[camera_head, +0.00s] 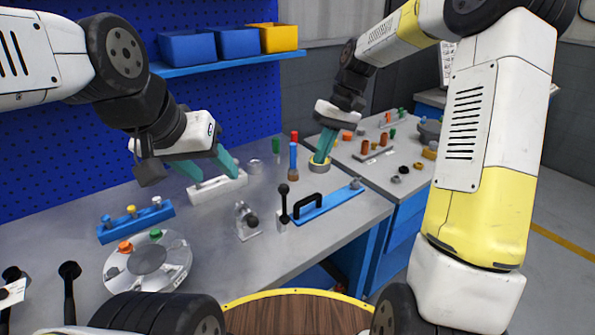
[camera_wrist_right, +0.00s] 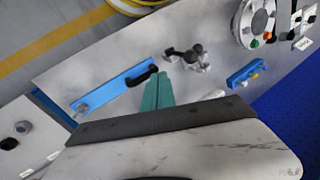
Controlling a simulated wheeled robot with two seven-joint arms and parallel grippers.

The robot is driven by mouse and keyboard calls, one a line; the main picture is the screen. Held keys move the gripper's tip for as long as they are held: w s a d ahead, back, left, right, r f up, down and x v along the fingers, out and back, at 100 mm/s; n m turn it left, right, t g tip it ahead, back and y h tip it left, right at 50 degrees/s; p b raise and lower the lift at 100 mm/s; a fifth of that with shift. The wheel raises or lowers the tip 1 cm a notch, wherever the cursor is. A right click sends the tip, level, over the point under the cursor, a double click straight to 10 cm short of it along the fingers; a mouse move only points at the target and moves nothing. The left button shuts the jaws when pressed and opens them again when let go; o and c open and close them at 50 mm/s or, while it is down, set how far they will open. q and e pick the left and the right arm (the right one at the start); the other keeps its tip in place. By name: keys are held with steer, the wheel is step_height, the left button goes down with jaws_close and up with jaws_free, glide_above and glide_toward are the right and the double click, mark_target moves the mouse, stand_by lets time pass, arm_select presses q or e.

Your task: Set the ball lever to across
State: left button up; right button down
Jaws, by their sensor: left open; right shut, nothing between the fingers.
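A black ball lever (camera_head: 283,205) stands upright on a small pale base at the left end of a blue bar with a black handle (camera_head: 308,207). A metal bracket with a dark ball knob (camera_head: 248,220) stands left of it. In the right wrist view dark ball-ended parts (camera_wrist_right: 190,56) show beyond the fingers; which lever each belongs to is hard to tell. My left gripper (camera_head: 213,177) is open at a white block (camera_head: 217,187), left of the lever.
A round grey flange (camera_head: 148,262) and a blue block with knobs (camera_head: 136,221) lie at the left. Black levers (camera_head: 69,285) stand at the front left. Red and blue cylinders (camera_head: 293,160) stand behind the blue bar.

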steer(key=shift+w+f, duration=0.1)
steer(key=shift+w, duration=0.15)
steer(key=s+a+f, duration=0.3)
steer(key=a+f, duration=0.4)
steer(key=f, duration=0.2)
steer(key=shift+s+f, duration=0.15)
stand_by(0.5)
